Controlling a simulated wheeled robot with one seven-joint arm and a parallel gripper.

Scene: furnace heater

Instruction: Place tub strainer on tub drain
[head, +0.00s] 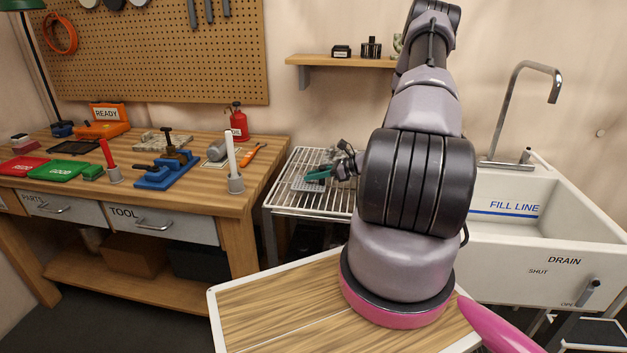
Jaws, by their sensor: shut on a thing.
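My gripper (326,171) is small in the head view, over the wire rack left of the sink. It is shut on what looks like the tub strainer (307,185), a flat grey piece at its teal tips. Whether that piece touches the rack I cannot tell. The white tub (497,182) of the sink stands at the right, with a blue fill line inside and a drain label on its front. The tub drain itself is hidden behind the front wall and my arm.
The wire rack (285,200) stands between the wooden workbench (262,172) and the tub. A tall metal faucet (505,110) rises at the tub's back. A drain lever (590,291) is on the front. A small shelf (335,61) hangs above the rack.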

